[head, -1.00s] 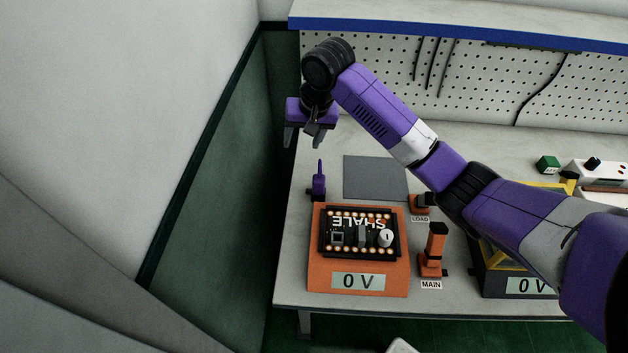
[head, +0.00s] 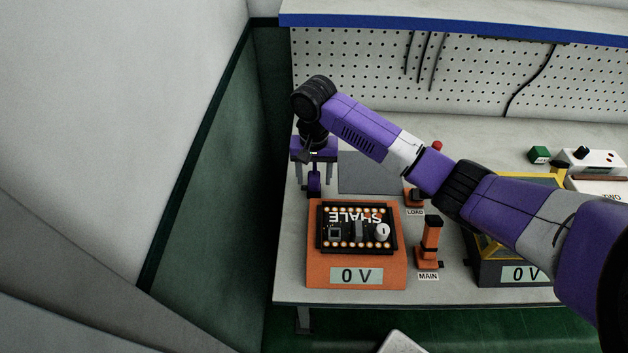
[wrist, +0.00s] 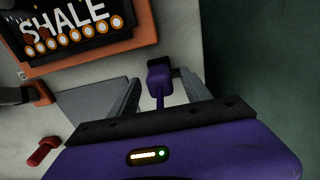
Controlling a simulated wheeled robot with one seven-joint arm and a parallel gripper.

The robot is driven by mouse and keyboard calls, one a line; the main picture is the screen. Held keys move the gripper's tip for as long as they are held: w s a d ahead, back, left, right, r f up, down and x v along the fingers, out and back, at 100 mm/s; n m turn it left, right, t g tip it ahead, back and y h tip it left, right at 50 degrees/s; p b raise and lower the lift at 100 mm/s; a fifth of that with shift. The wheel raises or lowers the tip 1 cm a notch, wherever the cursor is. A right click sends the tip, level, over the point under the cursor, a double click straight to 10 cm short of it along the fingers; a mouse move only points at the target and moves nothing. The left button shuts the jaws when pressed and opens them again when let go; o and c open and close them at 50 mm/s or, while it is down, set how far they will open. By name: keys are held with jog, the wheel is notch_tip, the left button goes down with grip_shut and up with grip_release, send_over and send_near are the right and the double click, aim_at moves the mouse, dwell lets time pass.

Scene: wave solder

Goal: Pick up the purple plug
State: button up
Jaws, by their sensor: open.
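The purple plug (head: 314,185) stands on the bench just behind the left end of the orange unit, under my gripper (head: 314,176). In the wrist view the purple plug (wrist: 159,82) shows between the two grey fingers of my gripper (wrist: 164,92). The fingers are open, one on each side of it, with a gap showing on both sides. In the head view my gripper hides the plug's upper part.
The orange unit (head: 315,270) with a SHALE board (head: 340,217) and 0 V display sits just in front. A grey mat (head: 365,172) lies right of the gripper. Orange MAIN (head: 430,240) and LOAD (head: 414,197) switches stand further right. A wall is close on the left.

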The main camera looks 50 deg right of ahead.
jog(key=shift+f, duration=0.25)
grip_shut()
jog(key=shift+r, duration=0.2)
